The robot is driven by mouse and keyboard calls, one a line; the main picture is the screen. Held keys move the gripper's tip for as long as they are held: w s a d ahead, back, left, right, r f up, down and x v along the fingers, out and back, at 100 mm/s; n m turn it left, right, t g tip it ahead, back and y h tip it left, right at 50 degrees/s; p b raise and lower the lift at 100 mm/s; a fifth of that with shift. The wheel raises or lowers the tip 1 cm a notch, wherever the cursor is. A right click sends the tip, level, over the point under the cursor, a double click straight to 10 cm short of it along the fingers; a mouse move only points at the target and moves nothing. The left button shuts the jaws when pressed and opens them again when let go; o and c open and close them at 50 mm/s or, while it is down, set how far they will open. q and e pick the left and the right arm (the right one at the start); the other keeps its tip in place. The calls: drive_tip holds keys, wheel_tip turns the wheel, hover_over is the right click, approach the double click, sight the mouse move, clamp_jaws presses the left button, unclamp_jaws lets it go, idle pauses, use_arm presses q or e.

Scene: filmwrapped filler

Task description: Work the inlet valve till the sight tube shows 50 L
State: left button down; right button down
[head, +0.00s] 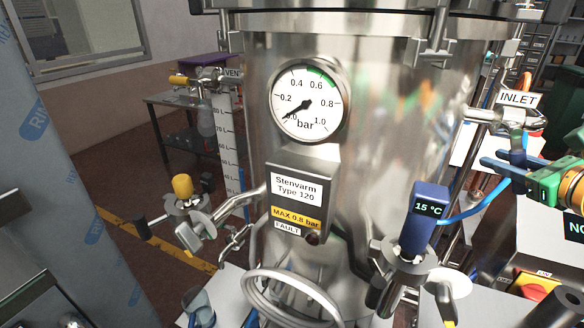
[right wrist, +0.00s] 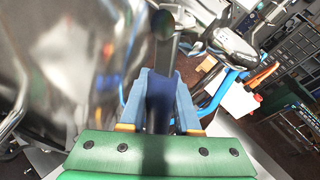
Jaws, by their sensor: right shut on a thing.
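The inlet valve (head: 508,118) is a metal fitting on the tank's right side, below a white INLET label (head: 518,98). My right gripper (head: 508,170), green with blue fingers, is just below it. In the right wrist view its fingers are shut on a dark blue handle (right wrist: 158,88); the valve's exact angle is hard to read. The sight tube with its litre scale (head: 226,150) stands at the tank's left. A bluish streak shows beside its lower marks, but the figures are too small to read a level surely. My left gripper is not in view.
The steel tank (head: 400,150) fills the middle, with a round pressure gauge (head: 309,101) reading near 0.0 bar. A blue 15 °C display (head: 430,208) stands low in front. A blue hose (head: 470,213) runs below my right gripper. A red-yellow switch (head: 533,288) is at lower right.

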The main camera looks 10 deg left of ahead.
drive_tip(key=shift+w+a+m+t+y+b, duration=0.25)
drive_tip(key=shift+a+m+t+y+b, duration=0.15)
drive_tip(key=shift+a+m+t+b, duration=0.5)
drive_tip(key=shift+w+a+m+t+y+b, duration=0.2)
drive_tip(key=shift+a+m+t+y+b, duration=0.25)
drive_tip(key=shift+m+b, duration=0.85)
drive_tip(key=shift+r+n+b, duration=0.1)
drive_tip(key=shift+n+b, duration=0.2)
drive_tip(key=c, duration=0.6)
unclamp_jaws()
drive_tip(key=shift+b+v, duration=2.2)
drive_tip(key=shift+v, duration=1.35)
